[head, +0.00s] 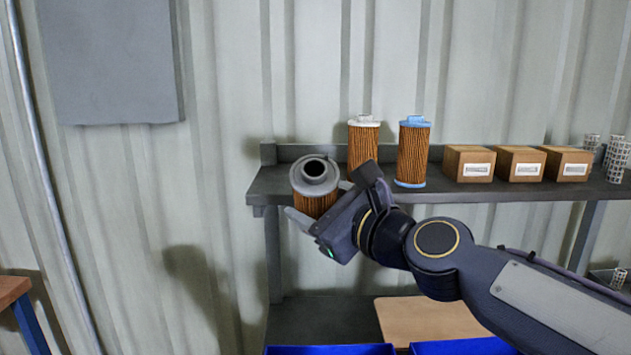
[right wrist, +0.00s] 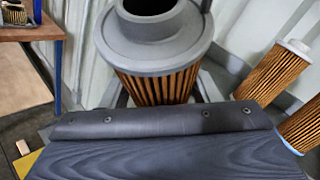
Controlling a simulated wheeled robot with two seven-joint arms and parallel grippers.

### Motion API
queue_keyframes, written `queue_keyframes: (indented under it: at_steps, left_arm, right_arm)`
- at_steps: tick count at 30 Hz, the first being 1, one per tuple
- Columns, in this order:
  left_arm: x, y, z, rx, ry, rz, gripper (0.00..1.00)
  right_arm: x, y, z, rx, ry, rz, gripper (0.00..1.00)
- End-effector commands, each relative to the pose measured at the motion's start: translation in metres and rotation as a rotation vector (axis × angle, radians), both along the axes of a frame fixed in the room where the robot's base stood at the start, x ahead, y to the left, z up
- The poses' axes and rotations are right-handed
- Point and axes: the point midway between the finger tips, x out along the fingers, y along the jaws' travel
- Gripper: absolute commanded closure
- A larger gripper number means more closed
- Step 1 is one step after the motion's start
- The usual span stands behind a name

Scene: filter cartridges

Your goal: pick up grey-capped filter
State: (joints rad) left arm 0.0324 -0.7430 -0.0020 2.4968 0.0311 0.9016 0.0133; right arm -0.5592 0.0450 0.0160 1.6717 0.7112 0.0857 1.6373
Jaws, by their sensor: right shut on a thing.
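The grey-capped filter (head: 315,177) has a ring-shaped grey cap with a dark hole and a brown pleated body. My right gripper (head: 318,212) is shut on its body and holds it tilted at the left end of the shelf, in front of the shelf edge. In the right wrist view the grey-capped filter (right wrist: 158,85) fills the upper middle; its lower part is hidden by my gripper (right wrist: 165,125). My left gripper is in neither view.
A white-capped filter (head: 363,143) and a blue-capped filter (head: 412,152) stand upright on the grey shelf (head: 268,184), close behind my right gripper. Several cardboard boxes (head: 520,163) and white mesh cylinders (head: 617,160) are to the right. Blue bins (head: 330,350) are below. The left is free.

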Motion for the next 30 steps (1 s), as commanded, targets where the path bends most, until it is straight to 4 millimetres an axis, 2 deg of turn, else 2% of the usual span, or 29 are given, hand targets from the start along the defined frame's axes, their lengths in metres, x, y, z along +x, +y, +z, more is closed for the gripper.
queue_keyframes:
  at_steps: [1, 6, 12, 15, 21, 30]
  left_arm:
    - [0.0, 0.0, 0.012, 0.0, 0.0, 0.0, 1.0]
    - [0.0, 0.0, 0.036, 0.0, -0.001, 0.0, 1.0]
    - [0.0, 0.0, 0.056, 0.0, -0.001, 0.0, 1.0]
    - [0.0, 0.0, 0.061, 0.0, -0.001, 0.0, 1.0]
    - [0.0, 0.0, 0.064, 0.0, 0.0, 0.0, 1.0]
    - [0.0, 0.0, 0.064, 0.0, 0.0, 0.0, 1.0]
  right_arm:
    - [-0.015, 0.0, 0.007, 0.0, -0.002, 0.003, 0.69]
    - [-0.057, 0.0, 0.009, 0.0, -0.003, 0.002, 0.69]
    - [-0.099, -0.001, 0.006, -0.002, -0.003, 0.0, 0.69]
    - [-0.113, -0.001, 0.004, 0.0, -0.002, -0.001, 0.69]
    - [-0.127, 0.0, 0.002, -0.001, -0.002, 0.0, 0.69]
    - [-0.128, 0.0, 0.001, 0.0, -0.002, 0.0, 0.69]
